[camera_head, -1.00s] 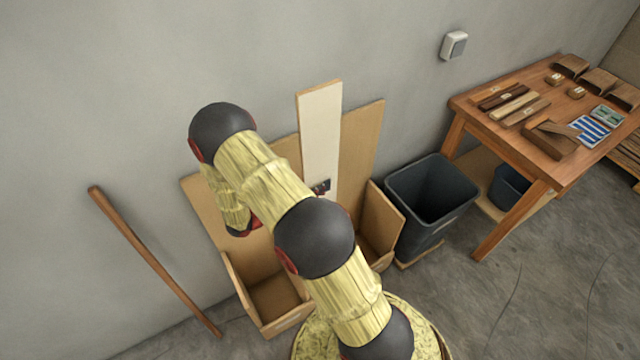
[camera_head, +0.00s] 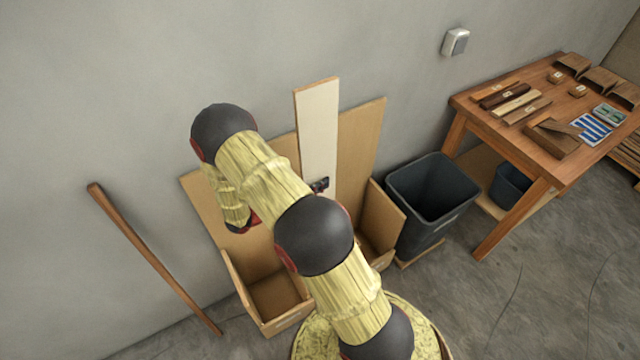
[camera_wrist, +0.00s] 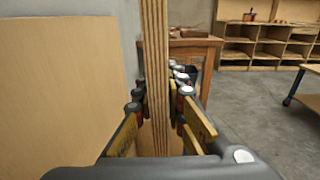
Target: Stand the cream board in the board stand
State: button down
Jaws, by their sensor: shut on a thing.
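The cream board (camera_head: 318,125) stands upright, tilted slightly, in front of the stand's back panel in the head view. In the wrist view I see its layered edge (camera_wrist: 156,75) running up between my fingers. My gripper (camera_wrist: 160,105) is shut on the board, one finger on each side; in the head view only a dark fingertip (camera_head: 320,184) shows beside it. The board stand (camera_head: 277,297) is a tan wooden box with low walls and a tall back panel. My arm hides the board's lower end and the stand's middle, so I cannot tell whether the board touches the stand's floor.
A dark bin (camera_head: 433,200) stands right of the stand. A wooden table (camera_head: 487,131) with small wood pieces is farther right. A brown stick (camera_head: 150,255) leans on the wall at left. In the wrist view, shelves (camera_wrist: 262,48) stand far back, with open floor before them.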

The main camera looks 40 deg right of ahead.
jog(key=shift+w+d+r, duration=0.1)
jog(key=shift+w+d, duration=0.15)
jog(key=shift+w, duration=0.7)
jog(key=shift+w+d, duration=0.2)
jog(key=shift+w, duration=0.7)
jog(key=c, duration=1.8)
grip_release()
jog(key=shift+o, duration=0.2)
jog(key=shift+n, duration=0.3)
jog(key=v, duration=1.2)
